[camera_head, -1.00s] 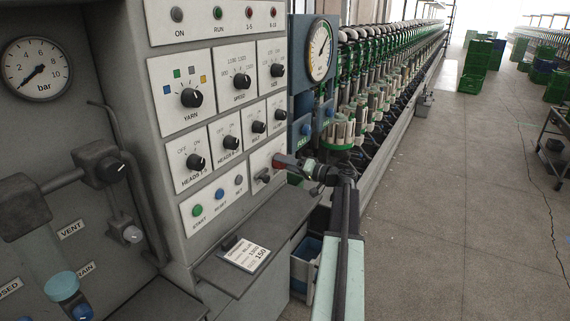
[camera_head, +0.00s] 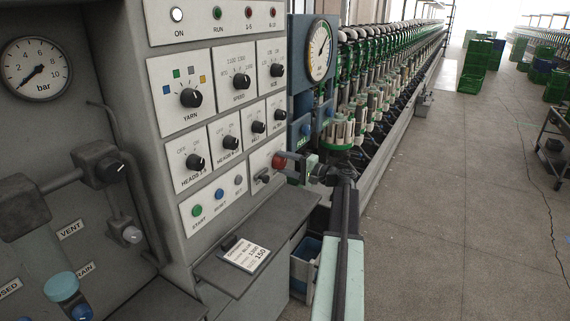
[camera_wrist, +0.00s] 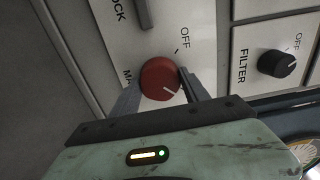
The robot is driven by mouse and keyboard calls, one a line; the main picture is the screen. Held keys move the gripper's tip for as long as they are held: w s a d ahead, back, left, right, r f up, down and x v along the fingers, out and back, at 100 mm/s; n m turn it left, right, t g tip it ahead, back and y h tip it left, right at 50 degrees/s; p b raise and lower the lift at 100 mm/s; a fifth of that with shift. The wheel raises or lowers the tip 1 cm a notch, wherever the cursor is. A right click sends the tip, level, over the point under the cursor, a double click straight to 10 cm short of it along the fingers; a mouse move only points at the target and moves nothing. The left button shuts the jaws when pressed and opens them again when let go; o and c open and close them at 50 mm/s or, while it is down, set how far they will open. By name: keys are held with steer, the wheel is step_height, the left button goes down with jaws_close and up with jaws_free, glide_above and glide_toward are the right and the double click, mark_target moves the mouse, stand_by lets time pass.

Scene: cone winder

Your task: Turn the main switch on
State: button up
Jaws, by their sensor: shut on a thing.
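The main switch is a red round knob (camera_head: 279,162) on a white plate at the lower right of the panel. In the wrist view the red knob (camera_wrist: 160,78) sits between my two fingers, and my gripper (camera_wrist: 158,88) is shut on it. The knob's white mark points to the lower right in that view, away from the printed OFF. The plate's other lettering is partly hidden by a finger. In the head view my gripper (camera_head: 289,164) reaches the knob from the right. The ON lamp (camera_head: 177,14) at the panel's top is lit white.
A grey lock lever (camera_head: 262,179) is close beside the switch. A black FILTER knob (camera_wrist: 276,63) is to its right in the wrist view. A shelf with a card (camera_head: 245,253) juts out below. The aisle floor (camera_head: 450,220) at right is clear.

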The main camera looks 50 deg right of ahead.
stand_by(0.5)
steer(key=o, duration=1.3)
steer(key=shift+o, duration=0.2)
steer(key=v, duration=0.8)
steer(key=shift+w, duration=0.1)
